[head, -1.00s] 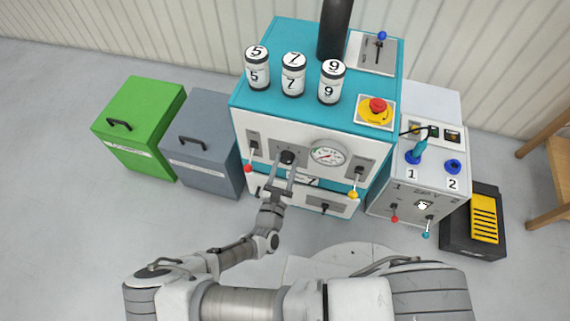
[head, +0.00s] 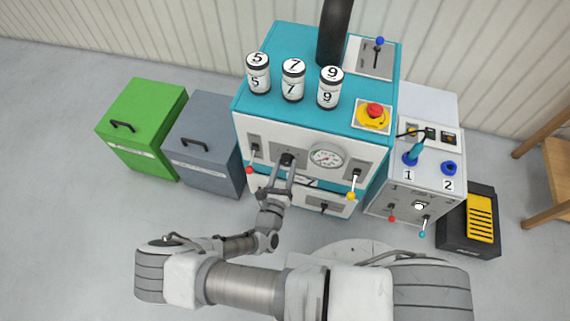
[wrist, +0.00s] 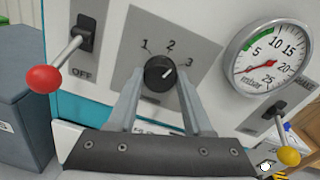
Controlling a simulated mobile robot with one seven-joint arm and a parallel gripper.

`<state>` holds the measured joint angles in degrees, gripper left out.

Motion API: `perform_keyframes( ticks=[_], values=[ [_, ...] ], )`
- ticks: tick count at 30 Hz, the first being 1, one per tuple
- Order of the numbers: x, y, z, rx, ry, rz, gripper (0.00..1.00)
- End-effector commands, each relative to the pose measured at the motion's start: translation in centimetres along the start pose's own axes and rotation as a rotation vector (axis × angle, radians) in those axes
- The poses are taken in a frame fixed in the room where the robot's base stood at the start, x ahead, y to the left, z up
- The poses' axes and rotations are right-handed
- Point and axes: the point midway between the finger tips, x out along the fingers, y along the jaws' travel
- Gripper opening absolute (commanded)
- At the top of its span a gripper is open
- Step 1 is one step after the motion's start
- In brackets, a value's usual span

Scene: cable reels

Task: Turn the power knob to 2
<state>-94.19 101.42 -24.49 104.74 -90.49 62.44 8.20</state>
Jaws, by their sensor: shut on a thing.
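The power knob (wrist: 160,72) is a round black dial on a grey plate marked 1, 2 and 3, on the white front of the teal machine (head: 309,110). Its pale pointer mark slants up and right, to the right of 2 and roughly toward 3; its exact setting is hard to read. The knob also shows small in the head view (head: 287,158). My gripper (wrist: 161,82) is shut on the knob, one finger at each side. In the head view my gripper (head: 282,170) reaches the front panel from below.
A red-tipped lever (wrist: 45,79) marked OFF stands left of the knob; a pressure gauge (wrist: 268,55) and a yellow-tipped lever (wrist: 288,154) are to the right. Green (head: 140,120) and grey (head: 205,140) bins stand left, a control cabinet (head: 400,198) right.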

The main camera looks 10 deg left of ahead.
Motion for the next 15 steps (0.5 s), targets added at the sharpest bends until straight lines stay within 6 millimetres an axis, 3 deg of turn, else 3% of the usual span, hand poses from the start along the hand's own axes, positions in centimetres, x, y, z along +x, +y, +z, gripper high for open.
perform_keyframes(
  ticks=[15],
  values=[
    [0.06,-0.01,0.04,-0.326,0.012,-0.003,0.0]
  ],
)
